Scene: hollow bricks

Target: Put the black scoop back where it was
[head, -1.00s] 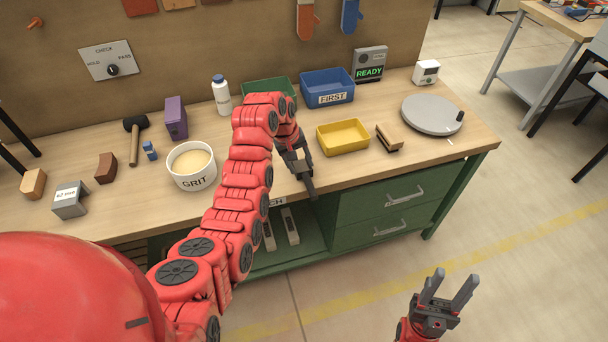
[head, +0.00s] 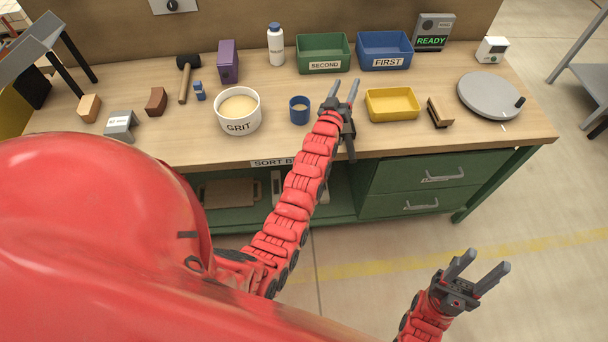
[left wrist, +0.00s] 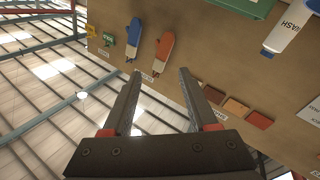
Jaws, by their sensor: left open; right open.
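My left gripper (head: 341,88) is open above the bench, between a blue cup and a yellow tray, with its fingers pointing up and away. In the left wrist view its fingers (left wrist: 156,95) are apart with nothing between them. A narrow dark thing (head: 350,146) shows just beside and below it at the bench's front edge, partly hidden by the gripper. I cannot tell whether this is the black scoop or part of my wrist. No other black scoop is visible. My right gripper (head: 483,271) is open and empty above the floor, in front of the bench.
The blue cup (head: 299,110) and white GRIT bowl (head: 239,122) stand left of my left gripper. The yellow tray (head: 391,117) and wooden-backed block (head: 440,112) are right of it. Green SECOND (head: 323,66) and blue FIRST (head: 388,65) bins stand behind. A grey turntable (head: 488,96) is right.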

